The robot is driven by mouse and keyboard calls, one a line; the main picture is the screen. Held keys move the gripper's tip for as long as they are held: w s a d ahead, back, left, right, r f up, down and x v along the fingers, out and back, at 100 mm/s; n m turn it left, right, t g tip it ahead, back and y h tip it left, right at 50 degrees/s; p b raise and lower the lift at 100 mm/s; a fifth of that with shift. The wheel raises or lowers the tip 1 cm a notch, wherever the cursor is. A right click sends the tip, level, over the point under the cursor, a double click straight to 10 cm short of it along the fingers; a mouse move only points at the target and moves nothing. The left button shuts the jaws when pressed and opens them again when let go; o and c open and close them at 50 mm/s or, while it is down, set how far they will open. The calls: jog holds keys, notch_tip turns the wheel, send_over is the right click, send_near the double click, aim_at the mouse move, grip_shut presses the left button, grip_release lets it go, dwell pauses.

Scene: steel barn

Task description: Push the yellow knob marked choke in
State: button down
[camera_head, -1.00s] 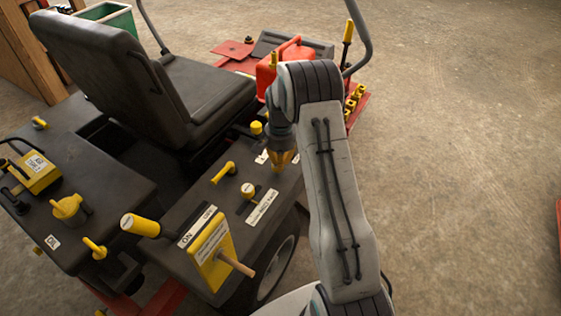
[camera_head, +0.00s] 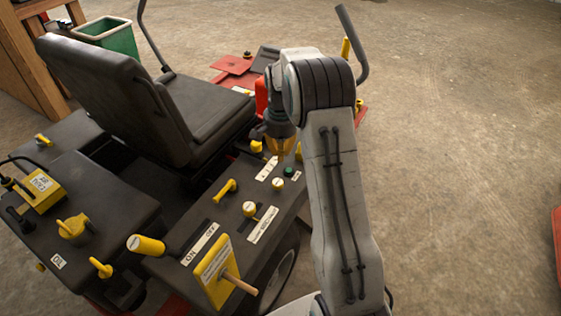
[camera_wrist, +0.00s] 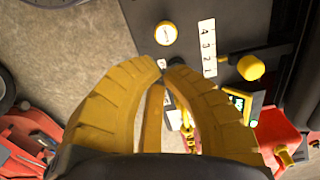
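A round yellow knob with a pale, lettered face (camera_head: 278,184) stands on the dark console beside the seat; it appears to be the knob at the top of the wrist view (camera_wrist: 166,32). Its lettering is too small to read, so I cannot confirm that it says choke. My gripper (camera_head: 281,150) points down over the far part of the console, beyond this knob and apart from it.
A similar knob (camera_head: 249,208) stands nearer, beside a white label. A green button (camera_head: 289,171), a numbered strip (camera_wrist: 207,47) and another yellow knob (camera_head: 257,146) are close to my gripper. Open floor lies right.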

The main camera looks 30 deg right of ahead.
jog(key=shift+r, duration=1)
jog(key=s+a+f+n+g, duration=0.1)
jog(key=s+a+n, duration=0.1)
jog(key=s+n, duration=0.35)
jog(key=s+a+f+n+g, duration=0.1)
jog(key=s+a+n, duration=0.15)
jog(key=s, duration=0.55)
jog(key=s+a+r+n+t+p, duration=0.1)
jog(key=s+a+r+p, duration=0.2)
jog(key=s+r, duration=0.35)
jog(key=s+a+r+n+t+p, duration=0.1)
jog(key=s+a+r+p, duration=0.15)
jog(key=s+r, duration=0.45)
notch_tip(320, 180, up, 9)
jog(key=s+a+n+t+p, duration=0.1)
jog(key=s+t+p, duration=0.1)
jog(key=t+p, duration=0.1)
jog(key=shift+a+r+p, duration=0.15)
jog(key=shift+a+p, duration=0.25)
jog(key=shift+p, duration=0.3)
